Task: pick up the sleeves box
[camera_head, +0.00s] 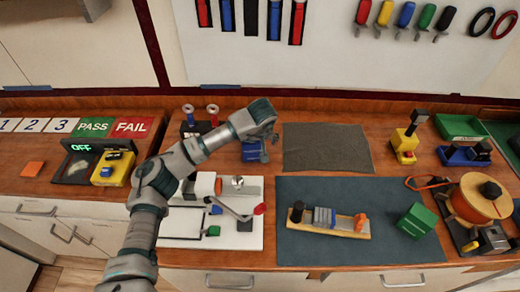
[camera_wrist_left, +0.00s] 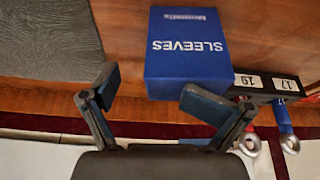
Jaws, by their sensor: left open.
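The sleeves box (camera_wrist_left: 187,45) is a blue box with white "SLEEVES" lettering, upside down in the left wrist view. In the head view the blue box (camera_head: 251,152) sits on the wooden bench, partly hidden by my left arm and gripper. My left gripper (camera_head: 266,148) is open and empty above the bench by the box. In the left wrist view my left gripper (camera_wrist_left: 157,92) has its fingers spread, with the box beyond them and offset to the right. I cannot tell whether a finger touches it. My right gripper is not in view.
A dark grey mat (camera_head: 326,147) lies right of the box. A black rack with tags 19 and 17 (camera_wrist_left: 268,83) and spools stands close beside the box. A white board (camera_head: 240,208) with a lever lies in front, and a blue-grey mat (camera_head: 365,250) holds a wooden block assembly (camera_head: 330,228).

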